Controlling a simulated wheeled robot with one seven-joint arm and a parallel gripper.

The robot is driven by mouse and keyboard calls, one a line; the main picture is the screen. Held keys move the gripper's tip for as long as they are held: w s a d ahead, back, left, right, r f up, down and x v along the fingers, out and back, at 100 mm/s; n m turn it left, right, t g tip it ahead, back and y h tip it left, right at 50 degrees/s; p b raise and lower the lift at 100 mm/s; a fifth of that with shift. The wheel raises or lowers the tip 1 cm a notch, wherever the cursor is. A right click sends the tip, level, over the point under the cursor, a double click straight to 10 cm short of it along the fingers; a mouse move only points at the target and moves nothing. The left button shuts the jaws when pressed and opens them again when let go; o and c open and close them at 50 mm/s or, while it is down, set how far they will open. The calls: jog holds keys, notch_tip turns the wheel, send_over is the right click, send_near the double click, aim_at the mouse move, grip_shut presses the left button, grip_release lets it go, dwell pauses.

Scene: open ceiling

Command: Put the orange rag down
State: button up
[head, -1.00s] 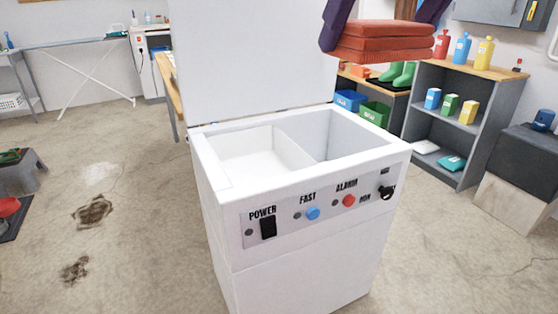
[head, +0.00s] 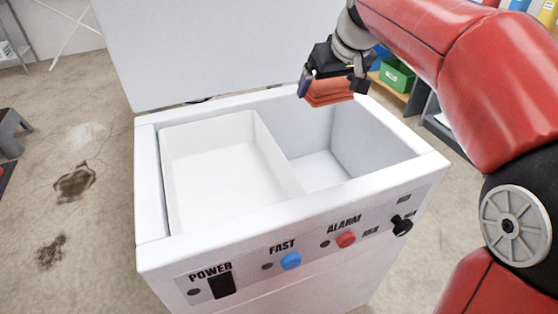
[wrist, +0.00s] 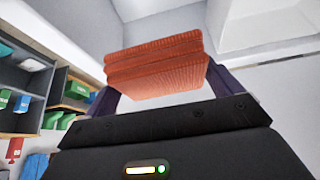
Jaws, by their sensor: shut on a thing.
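The orange rag (head: 329,91) is a folded, layered stack held in my gripper (head: 333,88). My gripper is shut on it, and in the wrist view the rag (wrist: 155,66) sits between the two dark purple fingers. In the head view the rag appears over the back right part of the open white chest freezer (head: 290,223). It appears above the freezer's right compartment, near the back rim. I cannot tell its exact height. My gripper also shows in the wrist view (wrist: 158,85).
The freezer's lid (head: 215,45) stands open at the back. A white bin (head: 225,165) fills its left side; the bin and the right compartment floor (head: 318,170) look empty. A green box (head: 397,76) sits on a shelf behind at right.

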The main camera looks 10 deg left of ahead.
jog(key=b, duration=0.1)
send_over(312, 181)
jog(key=s+d, duration=0.1)
jog(key=s, duration=0.1)
notch_tip(312, 181, down, 25)
jog(key=shift+d, duration=0.15)
jog(key=shift+f+b, duration=0.5)
jog(key=shift+f, duration=1.85)
jog(key=shift+f, duration=0.1)
jog(key=shift+f, duration=0.15)
jog(key=o, duration=0.7)
jog(key=shift+r, duration=0.45)
jog(key=v, duration=0.7)
jog(key=shift+s, duration=0.1)
